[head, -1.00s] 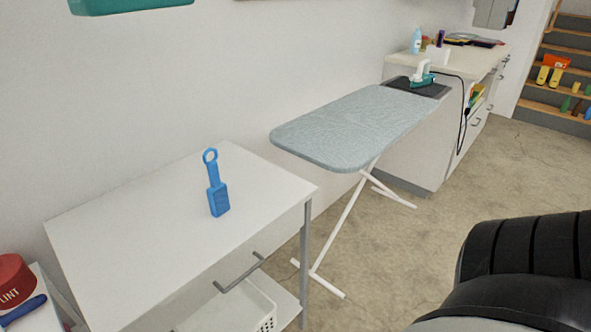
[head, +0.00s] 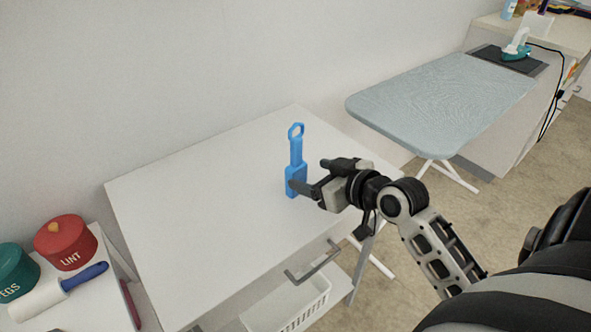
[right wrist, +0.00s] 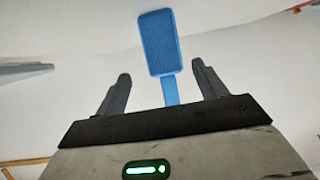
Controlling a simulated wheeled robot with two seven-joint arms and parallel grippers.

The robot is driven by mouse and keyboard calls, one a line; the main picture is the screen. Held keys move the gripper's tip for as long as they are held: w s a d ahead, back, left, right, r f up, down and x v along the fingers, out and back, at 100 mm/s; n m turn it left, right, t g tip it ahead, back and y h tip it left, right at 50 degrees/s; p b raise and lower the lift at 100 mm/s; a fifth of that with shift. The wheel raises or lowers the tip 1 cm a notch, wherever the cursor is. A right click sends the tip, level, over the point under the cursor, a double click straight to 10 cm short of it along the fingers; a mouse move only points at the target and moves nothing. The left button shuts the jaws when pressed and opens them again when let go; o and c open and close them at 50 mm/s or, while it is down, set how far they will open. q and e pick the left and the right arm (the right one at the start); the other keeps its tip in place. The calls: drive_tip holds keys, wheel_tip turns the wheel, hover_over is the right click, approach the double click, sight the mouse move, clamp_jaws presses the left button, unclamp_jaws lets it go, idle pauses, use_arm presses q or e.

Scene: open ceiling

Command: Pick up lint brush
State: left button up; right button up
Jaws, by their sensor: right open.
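The blue lint brush (head: 296,150) is on the white table top, its ring-ended handle toward the picture's top and its wider head nearer me. My right gripper (head: 311,176) has come in from the right, close to the brush head. One dark finger overlaps the head in the head view. In the right wrist view the ribbed blue head of the lint brush (right wrist: 158,42) shows just past the fingertips. Its handle runs back between the two spread fingers of my right gripper (right wrist: 161,72), and its far end is hidden. I cannot tell whether a finger touches it. My left gripper is not in view.
The white table (head: 190,200) is otherwise bare. A side surface at lower left holds a red LINT canister (head: 66,245), a green canister (head: 18,272) and a lint roller (head: 45,297). A white basket (head: 290,305) sits below. An ironing board (head: 440,105) stands at right.

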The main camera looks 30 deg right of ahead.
sight(291, 170)
drive_tip(key=x, duration=0.7)
drive_tip(key=shift+w+a+f, duration=0.1)
drive_tip(key=shift+w+a, duration=0.05)
drive_tip(key=shift+a, duration=0.25)
drive_tip(key=shift+c, duration=0.3)
drive_tip(key=c, duration=1.1)
